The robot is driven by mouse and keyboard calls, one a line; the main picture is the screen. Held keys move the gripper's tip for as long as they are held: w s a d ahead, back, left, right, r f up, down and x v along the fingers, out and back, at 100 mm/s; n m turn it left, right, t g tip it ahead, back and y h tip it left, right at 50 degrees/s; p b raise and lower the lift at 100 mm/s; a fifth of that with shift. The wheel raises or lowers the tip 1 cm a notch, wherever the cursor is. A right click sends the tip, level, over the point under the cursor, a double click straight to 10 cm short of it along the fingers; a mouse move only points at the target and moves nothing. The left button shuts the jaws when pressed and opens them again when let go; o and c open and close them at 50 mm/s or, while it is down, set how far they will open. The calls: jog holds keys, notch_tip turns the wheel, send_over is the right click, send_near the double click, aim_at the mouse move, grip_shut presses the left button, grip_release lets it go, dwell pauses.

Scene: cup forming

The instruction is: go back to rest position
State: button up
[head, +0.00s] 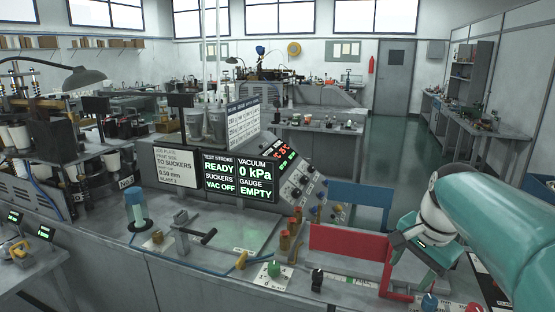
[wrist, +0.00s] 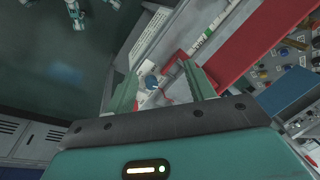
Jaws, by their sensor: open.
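My gripper (head: 410,272) is at the right of the head view, at the end of my teal and white arm, over the right end of the bench by the red frame (head: 345,245). In the wrist view, my gripper (wrist: 162,84) has its two green fingers spread apart with nothing held between them. A blue knob (wrist: 152,81) shows beyond the gap between the fingers. The red panel also fills the upper right of the wrist view (wrist: 245,45).
The bench carries a display (head: 240,178) reading 0 kPa and EMPTY, a teal upright tool (head: 136,208), a black-handled lever (head: 195,237) and a green knob (head: 274,269). A blue panel (head: 362,200) stands behind the red frame. Open floor (head: 395,150) lies beyond.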

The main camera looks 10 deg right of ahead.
jog(key=s+a+f+n+t, duration=0.1)
jog(key=s+a+n, duration=0.3)
jog(key=a, duration=0.6)
jog(key=s+a+f+n+t, duration=0.1)
jog(key=s+a+f+n, duration=0.3)
jog(key=a+n, duration=0.5)
jog(key=shift+s+a+n+t, duration=0.3)
jog(key=shift+s+a+t, duration=0.1)
jog(key=shift+s+a, duration=0.1)
